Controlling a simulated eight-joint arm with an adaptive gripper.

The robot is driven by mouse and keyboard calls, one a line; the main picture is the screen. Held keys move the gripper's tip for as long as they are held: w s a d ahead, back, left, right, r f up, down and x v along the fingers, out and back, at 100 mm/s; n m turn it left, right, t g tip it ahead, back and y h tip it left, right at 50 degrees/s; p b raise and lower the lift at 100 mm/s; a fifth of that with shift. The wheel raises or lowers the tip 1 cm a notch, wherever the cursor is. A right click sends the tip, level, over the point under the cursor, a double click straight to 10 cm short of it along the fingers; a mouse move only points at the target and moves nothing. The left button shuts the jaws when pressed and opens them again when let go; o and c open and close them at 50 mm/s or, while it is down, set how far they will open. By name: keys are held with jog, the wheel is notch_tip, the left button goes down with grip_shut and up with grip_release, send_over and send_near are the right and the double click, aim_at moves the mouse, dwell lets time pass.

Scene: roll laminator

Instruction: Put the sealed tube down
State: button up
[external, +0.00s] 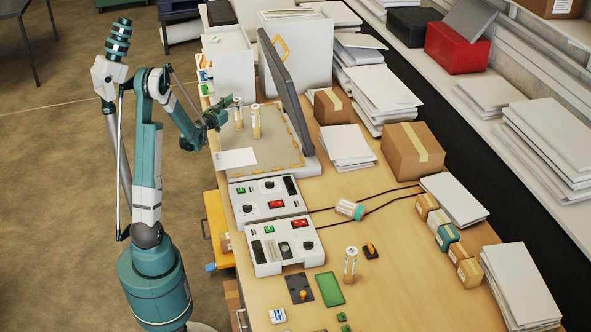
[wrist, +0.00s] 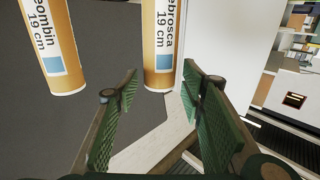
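Two upright orange-and-white labelled tubes stand on the grey board (external: 272,150) at the laminator, a left tube (external: 238,114) and a right tube (external: 256,122). In the wrist view one tube (wrist: 56,50) is at the upper left, and the other tube (wrist: 160,45) is top centre, in line with the gap between my fingertips. My gripper (external: 222,113) is beside the left tube in the external view. The wrist view shows my gripper (wrist: 160,80) with its green pads wide apart and nothing clamped. A third tube (external: 350,264) stands at the front of the table. I cannot tell which tube is sealed.
A dark tilted panel (external: 285,92) rises right behind the board. White control boxes (external: 268,201) and (external: 284,246) sit in front, with black cables. A teal-capped jar (external: 350,209) lies on its side. Cardboard boxes (external: 411,151) and paper stacks line the right. Bare wood shows mid-right.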

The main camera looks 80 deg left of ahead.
jog(key=shift+v, duration=2.85)
jog(key=w+d+r+m+t+h, duration=0.1)
jog(key=w+d+m+h, duration=0.15)
jog(key=w+d, duration=0.65)
jog(key=w+d+r+m+h, duration=0.15)
jog(key=d+h, duration=0.25)
jog(key=d, duration=1.1)
jog(key=w+d+m+t+h, duration=0.1)
jog(key=w+d+m+h, duration=0.15)
jog(key=w+d, duration=0.7)
jog(key=s+d+m+g+h, duration=0.15)
jog(key=s+d, duration=0.35)
jog(key=d, duration=1.2)
jog(key=s+d+m+g+h, duration=0.1)
jog(key=s+d+g+h, duration=0.3)
jog(key=d, duration=1.2)
jog(key=s+d+f+g+y, duration=0.1)
jog(key=s+d, duration=0.4)
jog(key=s, duration=0.3)
jog(key=s+d+f+g, duration=0.1)
jog(key=s+d, duration=0.4)
jog(key=s, duration=0.3)
jog(key=shift+s+f+y, duration=0.2)
jog(key=shift+f+y, duration=0.15)
jog(key=shift+f, duration=0.05)
jog(key=shift+d, duration=0.1)
